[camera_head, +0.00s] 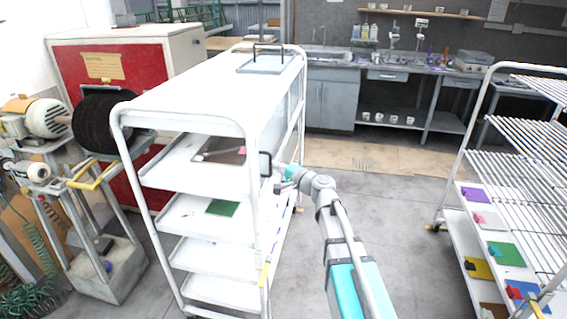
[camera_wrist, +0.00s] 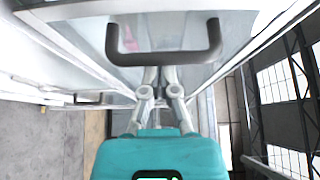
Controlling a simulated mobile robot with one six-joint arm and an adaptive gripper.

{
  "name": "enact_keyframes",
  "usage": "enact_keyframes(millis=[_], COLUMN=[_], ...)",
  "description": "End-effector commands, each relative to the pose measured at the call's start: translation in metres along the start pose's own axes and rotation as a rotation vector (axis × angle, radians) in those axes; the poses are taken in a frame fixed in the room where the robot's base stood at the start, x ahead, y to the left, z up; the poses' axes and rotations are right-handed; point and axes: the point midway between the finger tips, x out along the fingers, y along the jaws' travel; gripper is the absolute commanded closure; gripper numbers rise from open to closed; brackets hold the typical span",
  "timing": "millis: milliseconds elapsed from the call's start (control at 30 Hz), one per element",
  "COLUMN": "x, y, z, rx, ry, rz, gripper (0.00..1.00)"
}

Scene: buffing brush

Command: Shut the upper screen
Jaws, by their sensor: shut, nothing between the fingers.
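A white rack cart (camera_head: 210,90) stands left of centre with its open shelves facing me. A flat grey panel with a dark upright handle (camera_head: 268,52) lies at the far end of its top. A second dark handle (camera_head: 265,163) is at the cart's near right corner, beside my gripper (camera_head: 281,180). In the wrist view a dark U-shaped handle (camera_wrist: 163,58) stands on a pale, glossy panel (camera_wrist: 165,20). My gripper (camera_wrist: 160,76) is shut and empty, its fingertips just below or behind that handle; contact cannot be told. I cannot tell which panel is the upper screen.
A buffing machine with a dark brush wheel (camera_head: 103,122) stands close at the cart's left, before a red cabinet (camera_head: 130,65). A wire-shelf rack (camera_head: 510,165) stands at right. Clear floor (camera_head: 375,185) lies between cart and rack. A green pad (camera_head: 222,208) is on a cart shelf.

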Motion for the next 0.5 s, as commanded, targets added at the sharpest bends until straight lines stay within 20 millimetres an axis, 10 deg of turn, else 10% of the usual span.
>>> enact_keyframes(millis=[500], x=[-0.0065], y=[0.0001], z=[0.003], rx=[0.0], ry=[0.006], rz=[0.0], gripper=[1.0])
